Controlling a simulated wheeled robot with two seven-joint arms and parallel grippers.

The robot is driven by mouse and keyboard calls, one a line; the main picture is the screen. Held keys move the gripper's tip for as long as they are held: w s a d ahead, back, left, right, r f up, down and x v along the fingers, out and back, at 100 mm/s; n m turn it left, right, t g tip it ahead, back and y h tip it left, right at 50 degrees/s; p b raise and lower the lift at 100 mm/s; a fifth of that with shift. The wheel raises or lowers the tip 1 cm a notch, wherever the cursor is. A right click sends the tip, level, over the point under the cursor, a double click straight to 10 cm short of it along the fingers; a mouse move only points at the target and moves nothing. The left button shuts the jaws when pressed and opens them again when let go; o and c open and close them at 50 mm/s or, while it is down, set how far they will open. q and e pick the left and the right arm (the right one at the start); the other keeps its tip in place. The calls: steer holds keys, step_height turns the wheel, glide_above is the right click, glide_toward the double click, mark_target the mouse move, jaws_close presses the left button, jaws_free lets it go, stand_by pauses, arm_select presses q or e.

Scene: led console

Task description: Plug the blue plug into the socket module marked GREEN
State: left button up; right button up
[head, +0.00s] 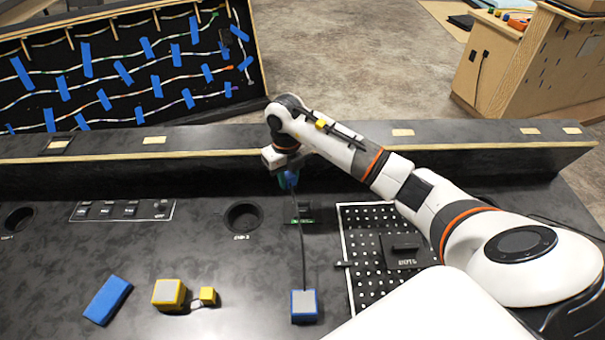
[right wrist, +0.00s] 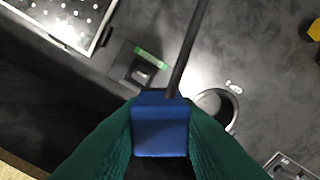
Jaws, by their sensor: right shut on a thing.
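My right gripper (head: 288,180) is shut on the blue plug (head: 291,178) and holds it above the back part of the console. The right wrist view shows the blue plug (right wrist: 160,128) between the two green fingers of the right gripper (right wrist: 160,135). A dark cable (head: 302,240) runs from the plug to a grey-topped blue box (head: 304,305) at the front. A black socket module (head: 304,212) with a green label lies just below the plug in the head view; the label (right wrist: 150,57) also shows in the wrist view. The plug is apart from it. My left gripper is not seen.
A perforated panel (head: 375,222) lies right of the socket, a round hole (head: 243,216) left of it. A raised ledge (head: 200,140) runs behind. A blue block (head: 107,299) and a yellow box (head: 169,294) with a yellow plug (head: 207,295) lie at front left.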

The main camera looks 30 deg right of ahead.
steer(key=d+f+m+b, duration=0.1)
steer(key=f+m, duration=0.1)
steer(key=f, duration=0.1)
steer(key=s+d+f+m+b, duration=0.1)
steer(key=f+m, duration=0.1)
steer(key=f, duration=0.1)
steer(key=d+f+m+b, duration=0.1)
steer(key=f+m+b, duration=0.1)
steer(key=shift+s+d+f, duration=0.15)
steer(key=shift+d+f, duration=0.05)
steer(key=shift+f, duration=0.2)
steer(key=shift+f+b, duration=0.5)
steer(key=shift+f, duration=0.2)
steer(key=shift+f, duration=0.75)
stand_by(2.4)
steer(key=o, duration=0.9)
steer(key=shift+c, duration=0.9)
